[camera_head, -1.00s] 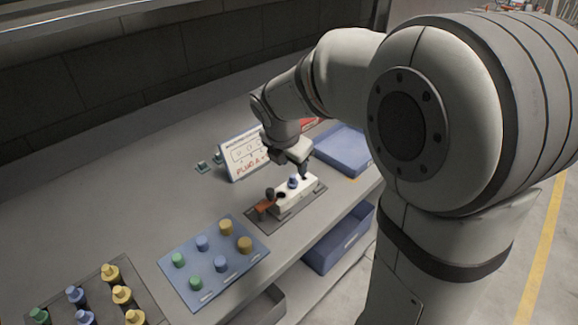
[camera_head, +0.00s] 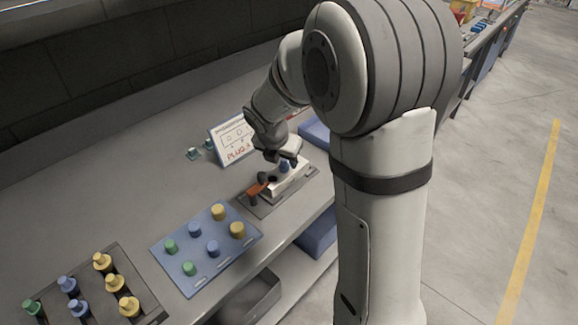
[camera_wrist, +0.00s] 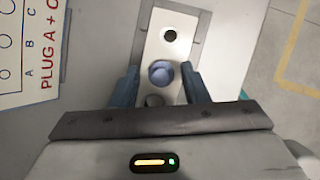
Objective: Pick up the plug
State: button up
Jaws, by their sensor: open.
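A blue plug (camera_head: 285,167) stands in the middle of a white block (camera_head: 298,178) on the bench. In the wrist view the plug (camera_wrist: 161,72) shows as a round blue top in the white block (camera_wrist: 168,22), with a dark open hole on either side of it. My gripper (camera_head: 279,157) is over the block, close to the plug. In the wrist view my gripper (camera_wrist: 160,70) is open, one dark finger on each side of the plug. Whether the fingers touch it cannot be told.
An orange-and-dark clamp (camera_head: 257,188) sits beside the block. A sign (camera_head: 232,142) stands behind. A blue mat (camera_head: 190,255) with several green, blue and yellow plugs and a dark tray (camera_head: 140,284) lie to the left. A blue bin (camera_head: 315,132) is at the right.

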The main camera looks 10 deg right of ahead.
jog(key=shift+c, duration=0.4)
grip_shut()
